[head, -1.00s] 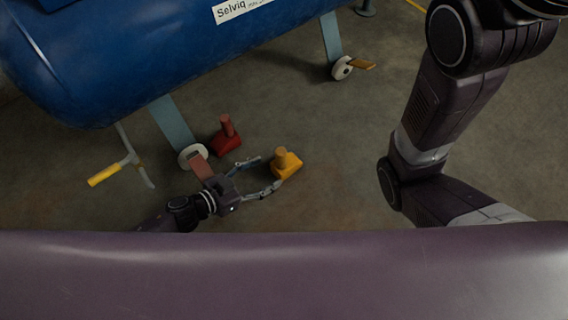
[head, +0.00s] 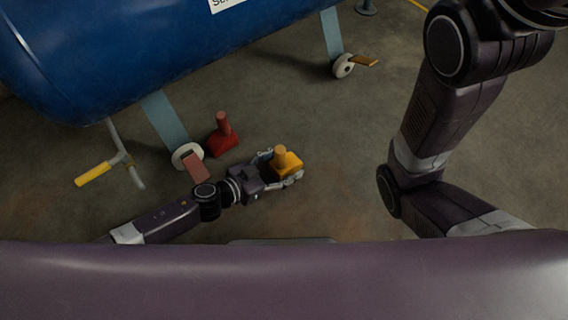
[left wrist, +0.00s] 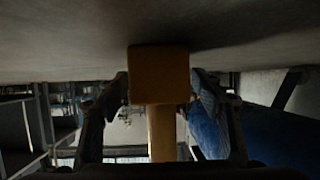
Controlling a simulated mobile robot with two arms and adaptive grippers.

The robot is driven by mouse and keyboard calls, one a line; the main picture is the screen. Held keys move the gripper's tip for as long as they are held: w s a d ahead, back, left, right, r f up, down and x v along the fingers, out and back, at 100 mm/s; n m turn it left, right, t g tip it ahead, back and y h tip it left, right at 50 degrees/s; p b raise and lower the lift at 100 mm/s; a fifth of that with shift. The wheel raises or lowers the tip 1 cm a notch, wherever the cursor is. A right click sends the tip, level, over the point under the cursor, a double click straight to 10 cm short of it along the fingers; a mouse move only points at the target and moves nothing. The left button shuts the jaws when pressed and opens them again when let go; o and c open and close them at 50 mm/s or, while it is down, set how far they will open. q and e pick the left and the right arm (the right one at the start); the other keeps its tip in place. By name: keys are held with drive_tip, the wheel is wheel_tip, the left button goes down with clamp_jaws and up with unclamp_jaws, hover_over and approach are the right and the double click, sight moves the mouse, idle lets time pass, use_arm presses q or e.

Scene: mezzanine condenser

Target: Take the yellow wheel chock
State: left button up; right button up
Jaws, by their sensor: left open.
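The yellow wheel chock (head: 288,162) stands on the floor in the head view, its round post upright. My left gripper (head: 279,170) is open around it, one finger on each side of the chock. In the left wrist view the chock (left wrist: 159,75) sits between the two open fingers, with a gap visible by each. Whether a finger touches it I cannot tell. My right arm shows at the right of the head view, but its gripper is out of view.
A red chock (head: 222,138) stands on the floor just left of the yellow one. A blue tank (head: 130,50) on legs with caster wheels (head: 187,156) is behind. A yellow-gripped handle (head: 93,174) is at the left. Floor to the right is clear.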

use_arm(q)
drive_tip(key=c, duration=1.5)
drive_tip(key=shift+c, duration=0.6)
drive_tip(key=shift+r, duration=0.1)
